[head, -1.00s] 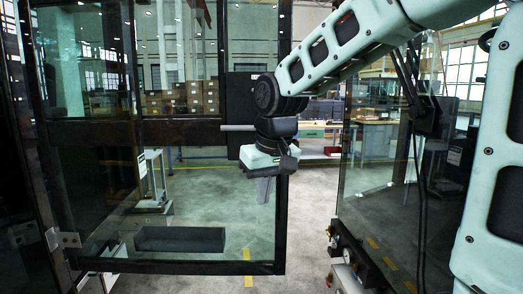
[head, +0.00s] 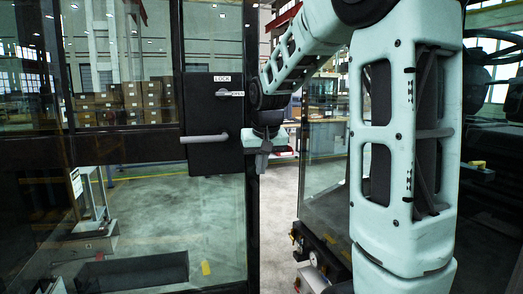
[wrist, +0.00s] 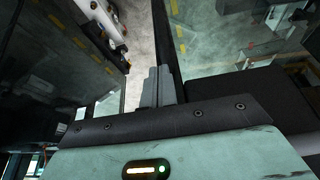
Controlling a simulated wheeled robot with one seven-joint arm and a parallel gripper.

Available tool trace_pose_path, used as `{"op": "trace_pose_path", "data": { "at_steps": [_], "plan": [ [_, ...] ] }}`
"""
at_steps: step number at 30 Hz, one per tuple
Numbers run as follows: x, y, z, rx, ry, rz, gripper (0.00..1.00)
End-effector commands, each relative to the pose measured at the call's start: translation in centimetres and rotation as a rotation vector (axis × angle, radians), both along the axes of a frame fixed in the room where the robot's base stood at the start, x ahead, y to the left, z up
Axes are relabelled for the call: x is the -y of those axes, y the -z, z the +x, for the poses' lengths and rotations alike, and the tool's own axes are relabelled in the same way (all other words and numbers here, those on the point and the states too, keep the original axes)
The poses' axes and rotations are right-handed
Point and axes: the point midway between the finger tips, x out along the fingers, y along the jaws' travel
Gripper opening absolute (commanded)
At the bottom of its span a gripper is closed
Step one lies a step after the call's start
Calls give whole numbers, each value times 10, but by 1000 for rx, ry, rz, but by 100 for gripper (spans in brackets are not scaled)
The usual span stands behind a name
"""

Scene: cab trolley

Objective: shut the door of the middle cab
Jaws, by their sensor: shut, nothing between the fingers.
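The cab door (head: 252,225) is a tall glass panel in a dark frame, filling the left half of the head view. It stands open, with floor showing past its free edge. On it is a black lock box (head: 212,110) labelled LOCK, with a grey lever handle (head: 205,138). My gripper (head: 262,163) is at the door's free edge, just right of the lock box. In the wrist view its grey fingers (wrist: 158,86) are together and empty. Whether they touch the door I cannot tell.
Another glass panel (head: 325,190) stands to the right, with dark equipment (head: 318,245) at its foot. Between it and the door is a strip of bare floor (head: 278,215). Stacked boxes (head: 125,100) show through the door glass in the background.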

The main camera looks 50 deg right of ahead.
Motion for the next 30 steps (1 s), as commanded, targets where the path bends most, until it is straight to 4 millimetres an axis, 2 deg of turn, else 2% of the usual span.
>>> {"op": "trace_pose_path", "data": {
  "at_steps": [3, 4, 12, 30],
  "plan": [
    [5, 24, 7, -6, -1, 4, 0],
    [7, 25, 10, -3, 0, 3, 0],
    [26, 22, 36, 0, 0, 1, 0],
    [33, 22, 43, 0, -7, 0, 0]
  ]
}}
